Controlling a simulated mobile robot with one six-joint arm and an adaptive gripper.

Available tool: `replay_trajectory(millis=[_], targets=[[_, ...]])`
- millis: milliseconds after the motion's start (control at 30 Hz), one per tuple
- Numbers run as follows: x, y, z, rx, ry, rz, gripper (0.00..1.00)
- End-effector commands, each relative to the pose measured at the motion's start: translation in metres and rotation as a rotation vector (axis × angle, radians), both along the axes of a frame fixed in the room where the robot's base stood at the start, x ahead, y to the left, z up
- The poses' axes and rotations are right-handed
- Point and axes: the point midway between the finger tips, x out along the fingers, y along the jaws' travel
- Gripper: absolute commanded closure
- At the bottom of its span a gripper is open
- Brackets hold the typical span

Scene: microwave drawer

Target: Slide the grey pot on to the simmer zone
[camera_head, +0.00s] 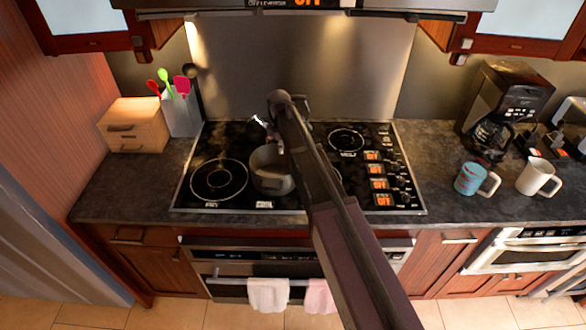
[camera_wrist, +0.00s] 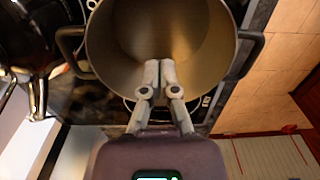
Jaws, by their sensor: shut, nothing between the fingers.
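The grey pot (camera_head: 272,180) stands near the middle front of the black cooktop (camera_head: 250,205), just right of the left front burner ring (camera_head: 218,180). A small ring (camera_head: 346,140) lies at the back right, and another ring is partly covered by my arm. I cannot read which is the simmer zone. In the wrist view the open pot (camera_wrist: 125,35) shows its inner wall and two side handles. My gripper (camera_wrist: 152,68) is shut and empty, its fingertips overlapping the pot's opening; I cannot tell whether they touch it.
A dark kettle (camera_wrist: 35,50) with a shiny spout stands beside the pot. A wooden box (camera_head: 135,125) and a utensil holder (camera_head: 181,112) stand at left. A coffee maker (camera_head: 505,95), a blue mug (camera_head: 470,179) and a white mug (camera_head: 535,177) stand at right. A range hood hangs above.

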Motion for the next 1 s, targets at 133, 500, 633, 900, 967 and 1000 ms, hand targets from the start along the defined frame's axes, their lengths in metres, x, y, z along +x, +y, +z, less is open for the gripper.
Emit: replay_trajectory(millis=[133, 500, 633, 900, 967, 1000], targets=[[-0.001, 0.000, 0.000, 0.000, 0.000, -0.001, 1.00], [0.000, -0.001, -0.006, 0.000, 0.000, -0.004, 1.00], [0.000, -0.001, -0.012, 0.000, -0.001, -0.004, 1.00], [0.000, -0.002, -0.032, 0.000, -0.001, -0.005, 1.00], [0.000, -0.002, -0.037, 0.000, -0.001, -0.005, 1.00], [0.000, -0.002, -0.040, 0.000, -0.001, -0.005, 1.00]])
